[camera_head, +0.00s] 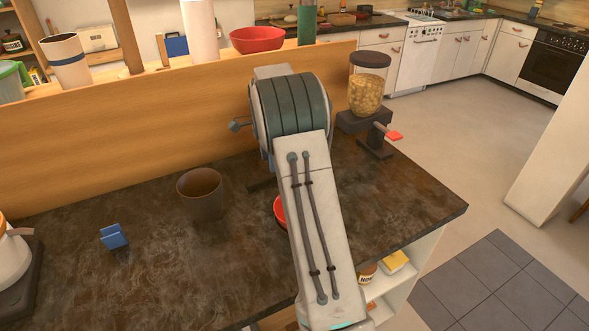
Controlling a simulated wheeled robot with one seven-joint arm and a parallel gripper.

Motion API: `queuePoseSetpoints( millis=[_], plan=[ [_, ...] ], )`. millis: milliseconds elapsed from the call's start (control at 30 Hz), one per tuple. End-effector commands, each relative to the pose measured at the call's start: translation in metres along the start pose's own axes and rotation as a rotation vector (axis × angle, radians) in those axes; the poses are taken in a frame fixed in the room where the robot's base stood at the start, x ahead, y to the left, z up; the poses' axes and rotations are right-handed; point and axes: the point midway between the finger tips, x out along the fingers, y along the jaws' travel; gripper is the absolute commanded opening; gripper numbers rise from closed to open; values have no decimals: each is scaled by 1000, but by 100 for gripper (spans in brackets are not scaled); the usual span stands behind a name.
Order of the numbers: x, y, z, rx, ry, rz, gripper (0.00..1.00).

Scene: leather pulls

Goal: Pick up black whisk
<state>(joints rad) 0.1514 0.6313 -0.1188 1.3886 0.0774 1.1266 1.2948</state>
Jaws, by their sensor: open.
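I cannot make out the black whisk for certain. A short dark piece (261,185) shows at the left edge of my arm on the dark countertop (150,270); I cannot tell whether it is the whisk or something else. My arm stretches over the counter and covers its middle. My gripper is hidden behind the arm, so its place relative to the whisk does not show.
A brown cup (201,193) and a small blue object (114,237) stand left of my arm. A red bowl (280,212) is partly hidden by it. A dispenser (368,88) stands at the back right. A wooden panel (120,175) backs the counter.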

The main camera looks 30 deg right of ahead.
Motion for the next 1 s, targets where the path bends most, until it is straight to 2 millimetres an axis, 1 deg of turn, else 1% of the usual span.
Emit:
queuePoseSetpoints(
  millis=[167, 333, 433, 533, 733, 767, 800, 867, 900, 1000],
  plan=[
    [12, 2, 0, 0, -1, 2, 45],
    [38, 5, 1, -1, -1, 4, 45],
    [50, 4, 1, -1, 0, 3, 45],
    [55, 4, 1, -2, 0, 0, 45],
    [56, 4, 1, -2, 0, -1, 45],
    [56, 4, 1, -2, 0, -1, 40],
    [56, 4, 1, -2, 0, -1, 29],
    [56, 4, 1, -1, 0, -1, 12],
    [56, 4, 1, -1, 0, -1, 1],
    [56, 4, 1, -1, 0, -1, 0]
  ],
)
